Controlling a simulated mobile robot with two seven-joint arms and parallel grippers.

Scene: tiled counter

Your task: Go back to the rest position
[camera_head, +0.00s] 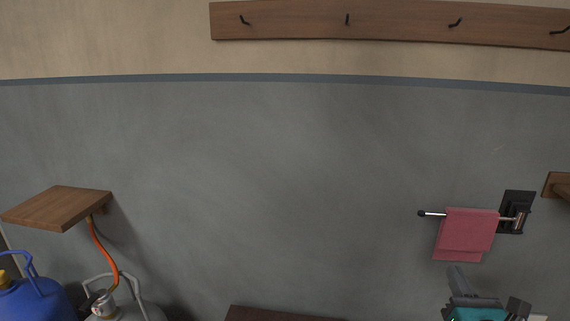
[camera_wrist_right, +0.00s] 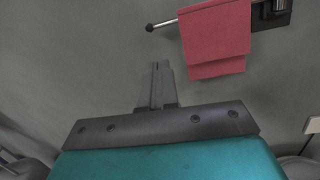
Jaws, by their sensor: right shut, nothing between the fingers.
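My right gripper (camera_head: 458,279) is at the lower right of the head view, below a red cloth (camera_head: 466,234) that hangs on a wall bar. In the right wrist view my right gripper (camera_wrist_right: 157,75) has its two fingers together with nothing between them. The red cloth also shows in the right wrist view (camera_wrist_right: 216,40), above and to the right of the fingertips and apart from them. My left gripper is in neither view.
The metal bar (camera_head: 430,213) sticks out from a black wall mount (camera_head: 516,212). A wooden hook rail (camera_head: 300,22) runs along the top. A wooden shelf (camera_head: 58,207) is at the left, above a blue gas bottle (camera_head: 35,300) and a grey one (camera_head: 140,311). The middle wall is bare.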

